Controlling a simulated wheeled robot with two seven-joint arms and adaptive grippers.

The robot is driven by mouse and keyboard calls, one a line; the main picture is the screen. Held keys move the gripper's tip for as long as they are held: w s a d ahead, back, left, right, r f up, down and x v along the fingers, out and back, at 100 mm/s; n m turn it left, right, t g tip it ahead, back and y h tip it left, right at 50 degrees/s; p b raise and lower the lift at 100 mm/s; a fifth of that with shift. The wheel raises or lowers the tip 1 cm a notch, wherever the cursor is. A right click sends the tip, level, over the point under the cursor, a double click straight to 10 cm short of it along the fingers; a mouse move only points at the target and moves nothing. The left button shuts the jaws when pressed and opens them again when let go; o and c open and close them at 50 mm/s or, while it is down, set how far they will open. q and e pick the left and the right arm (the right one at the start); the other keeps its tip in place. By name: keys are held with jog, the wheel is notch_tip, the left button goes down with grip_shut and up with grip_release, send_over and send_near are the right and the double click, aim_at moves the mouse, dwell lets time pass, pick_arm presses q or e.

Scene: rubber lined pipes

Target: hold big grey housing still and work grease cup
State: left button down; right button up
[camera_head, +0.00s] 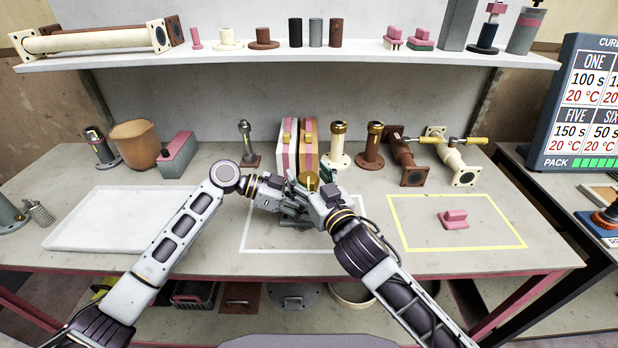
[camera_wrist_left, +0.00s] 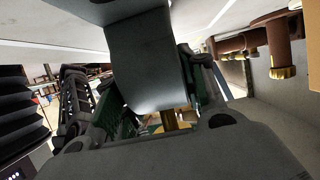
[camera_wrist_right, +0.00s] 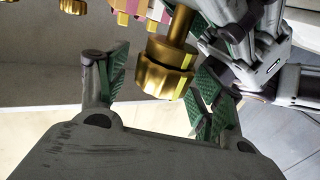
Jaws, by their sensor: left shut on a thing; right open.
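The big grey housing fills the middle of the left wrist view (camera_wrist_left: 145,60). My left gripper (camera_head: 284,200) is shut on it, with green finger pads on both sides. In the head view the housing is largely hidden behind my grippers, inside the white outlined area. The brass grease cup (camera_wrist_right: 166,76) stands on a brass stem in the right wrist view. It also shows in the head view (camera_head: 311,180). My right gripper (camera_head: 318,193) is open, with its fingers on either side of the cup; whether they touch it I cannot tell.
A white tray (camera_head: 75,240) lies on the left of the bench. A pink block (camera_head: 453,220) sits in the yellow outlined area at right. Flanged pipes and valves, such as the cream valve (camera_head: 455,160), stand along the back. A shelf (camera_head: 300,57) hangs above.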

aim_at(313, 183)
jog(key=shift+v, duration=3.75)
pick_arm(q)
jog(key=c, duration=0.8)
grip_release()
jog(key=shift+o, duration=0.2)
jog(key=shift+a+r, duration=0.1)
jog(key=v, duration=1.1)
jog(key=shift+a, duration=0.4)
jog(key=shift+r, duration=0.2)
pick_arm(e)
jog(key=shift+r, duration=0.1)
